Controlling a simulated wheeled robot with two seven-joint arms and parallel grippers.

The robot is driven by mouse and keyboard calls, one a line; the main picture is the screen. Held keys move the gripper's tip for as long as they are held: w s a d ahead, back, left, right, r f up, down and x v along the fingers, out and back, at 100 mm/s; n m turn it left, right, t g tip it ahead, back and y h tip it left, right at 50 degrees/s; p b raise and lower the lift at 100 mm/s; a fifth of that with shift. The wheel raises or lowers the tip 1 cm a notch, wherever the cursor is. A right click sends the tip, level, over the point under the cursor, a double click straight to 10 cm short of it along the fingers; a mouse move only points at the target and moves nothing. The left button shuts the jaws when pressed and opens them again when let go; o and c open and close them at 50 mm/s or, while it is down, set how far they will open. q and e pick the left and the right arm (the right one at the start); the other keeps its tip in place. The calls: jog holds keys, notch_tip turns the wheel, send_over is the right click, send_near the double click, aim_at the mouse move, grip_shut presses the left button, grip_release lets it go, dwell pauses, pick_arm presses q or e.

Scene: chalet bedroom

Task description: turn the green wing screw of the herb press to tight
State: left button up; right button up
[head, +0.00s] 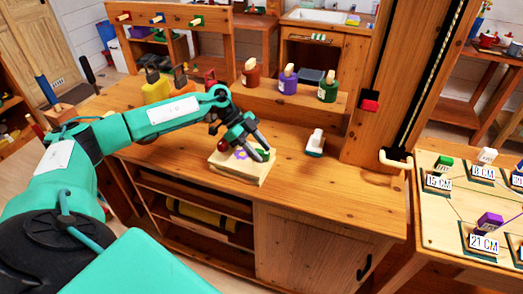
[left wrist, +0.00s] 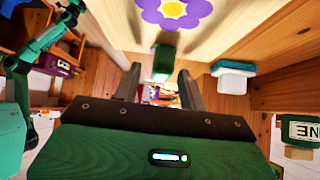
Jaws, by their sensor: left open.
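The herb press is a pale wooden block (head: 238,172) with a purple flower on its top, lying on the wooden bench. The flower (left wrist: 175,10) also shows large at the top of the left wrist view. The green wing screw (head: 262,155) is at the right part of the press, partly covered by my fingers. In the left wrist view the green screw (left wrist: 163,62) sits between my fingertips, with space on both sides. My left gripper (head: 256,150) is open around or just short of it; exact depth is unclear. My right gripper is not seen.
A white and teal object (head: 315,143) stands on the bench right of the press. Brown, purple and green jars (head: 327,88) stand on a raised shelf behind. A wooden post (head: 373,90) rises at the right. The bench front is clear.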

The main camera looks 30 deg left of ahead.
pick_arm(q)
jog(key=shift+d+f, duration=0.45)
jog(key=shift+f, duration=0.05)
grip_shut()
